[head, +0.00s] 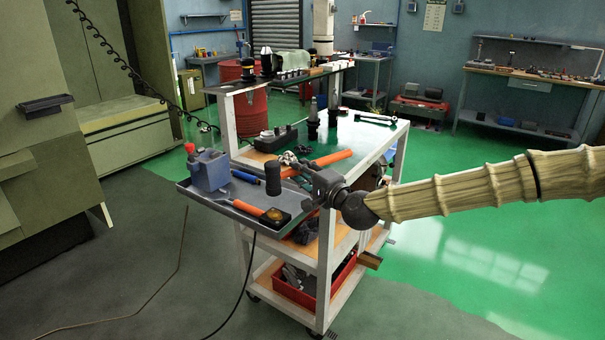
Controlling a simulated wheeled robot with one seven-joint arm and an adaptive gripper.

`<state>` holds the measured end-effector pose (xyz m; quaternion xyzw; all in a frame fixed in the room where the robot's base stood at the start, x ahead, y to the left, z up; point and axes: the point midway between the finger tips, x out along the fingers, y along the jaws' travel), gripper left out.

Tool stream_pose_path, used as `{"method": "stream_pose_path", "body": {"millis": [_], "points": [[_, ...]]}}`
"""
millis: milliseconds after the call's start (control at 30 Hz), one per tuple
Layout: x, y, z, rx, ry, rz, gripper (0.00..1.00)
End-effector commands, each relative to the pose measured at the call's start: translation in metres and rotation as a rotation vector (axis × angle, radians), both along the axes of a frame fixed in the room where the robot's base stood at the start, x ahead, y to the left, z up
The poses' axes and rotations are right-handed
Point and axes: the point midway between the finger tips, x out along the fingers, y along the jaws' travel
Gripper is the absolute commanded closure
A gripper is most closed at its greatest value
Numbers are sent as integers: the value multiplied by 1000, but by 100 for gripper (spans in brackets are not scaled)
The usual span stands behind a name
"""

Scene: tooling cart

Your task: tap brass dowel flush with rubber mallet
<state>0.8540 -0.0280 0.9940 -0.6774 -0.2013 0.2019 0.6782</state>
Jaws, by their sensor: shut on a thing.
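A mallet with a black cylindrical head (273,180) and an orange handle (331,158) is above the grey side tray of the cart, its head hanging at the left end. My gripper (304,170) is shut on the handle near the head. A small brass-coloured round piece (274,215) shows on a dark block (293,216) at the tray's front right, below and apart from the mallet head. It is too small to tell how far it stands out. My gripper's fingers are small and partly hidden.
The grey tray (222,206) also holds a blue-grey container (210,170) with a red top, an orange-handled tool (248,207) and a blue-handled tool (245,176). The cart's green top (345,140) holds black tool holders. A raised shelf stands behind.

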Motion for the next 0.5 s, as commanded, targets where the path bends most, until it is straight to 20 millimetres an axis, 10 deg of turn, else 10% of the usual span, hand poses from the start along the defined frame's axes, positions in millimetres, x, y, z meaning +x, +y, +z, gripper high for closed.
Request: {"method": "stream_pose_path", "body": {"millis": [500], "points": [[0, 0, -33, 1, -2, -1, 100]]}}
